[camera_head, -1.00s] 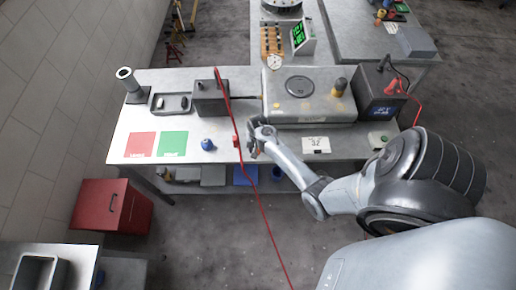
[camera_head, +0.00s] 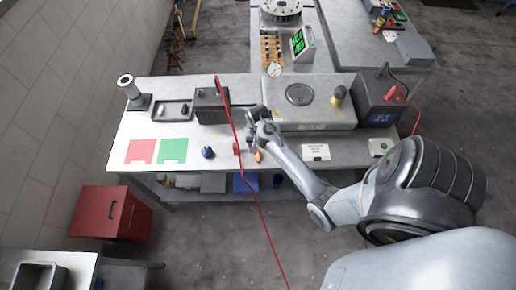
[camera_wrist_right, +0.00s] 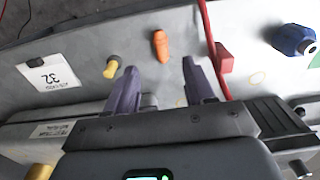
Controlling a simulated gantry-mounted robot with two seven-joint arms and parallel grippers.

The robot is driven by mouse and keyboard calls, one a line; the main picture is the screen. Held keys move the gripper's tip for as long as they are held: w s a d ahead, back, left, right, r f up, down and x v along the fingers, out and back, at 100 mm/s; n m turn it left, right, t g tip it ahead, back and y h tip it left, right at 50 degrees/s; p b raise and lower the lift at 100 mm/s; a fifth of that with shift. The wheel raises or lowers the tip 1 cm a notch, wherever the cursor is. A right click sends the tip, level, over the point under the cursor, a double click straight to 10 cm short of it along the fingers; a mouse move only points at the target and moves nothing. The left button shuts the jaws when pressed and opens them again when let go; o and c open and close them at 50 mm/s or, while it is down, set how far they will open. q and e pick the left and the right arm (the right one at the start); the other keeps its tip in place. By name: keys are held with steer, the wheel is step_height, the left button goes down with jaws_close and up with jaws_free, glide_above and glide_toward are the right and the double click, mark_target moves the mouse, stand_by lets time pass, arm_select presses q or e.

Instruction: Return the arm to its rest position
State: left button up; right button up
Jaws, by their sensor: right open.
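My right arm (camera_head: 305,180) reaches in from the right over the bench in the head view. My right gripper (camera_head: 251,141) is above the bench's front part, beside a small orange piece (camera_head: 258,156). In the right wrist view its two purple fingers (camera_wrist_right: 160,82) are spread apart with nothing between them. The orange piece (camera_wrist_right: 160,44) lies on the bench beyond the fingertips, apart from them. My left arm is not in view.
A red block (camera_head: 236,148) and a blue knob-like piece (camera_head: 208,152) lie left of the gripper. A red cable (camera_head: 255,200) hangs across the bench front. A large grey housing (camera_head: 310,115) stands behind. Red and green mats (camera_head: 174,151) lie at left.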

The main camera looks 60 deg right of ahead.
steer(key=shift+r, duration=0.3)
steer(key=shift+s, duration=0.1)
steer(key=s+a+r+n+g+h+p, duration=0.1)
steer(key=s+a+n+g+p, duration=0.3)
steer(key=s, duration=0.7)
steer(key=a+r+n+t+y+p, duration=0.1)
steer(key=a+r+n+t+p, duration=0.2)
steer(key=a+r, duration=1.5)
steer(key=a+n+t, duration=0.2)
steer(key=n+t, duration=0.2)
steer(key=n, duration=0.3)
steer(key=shift+s+t, duration=0.15)
steer(key=shift+t, duration=0.15)
steer(key=shift+r, duration=0.1)
steer(key=shift+c, duration=0.3)
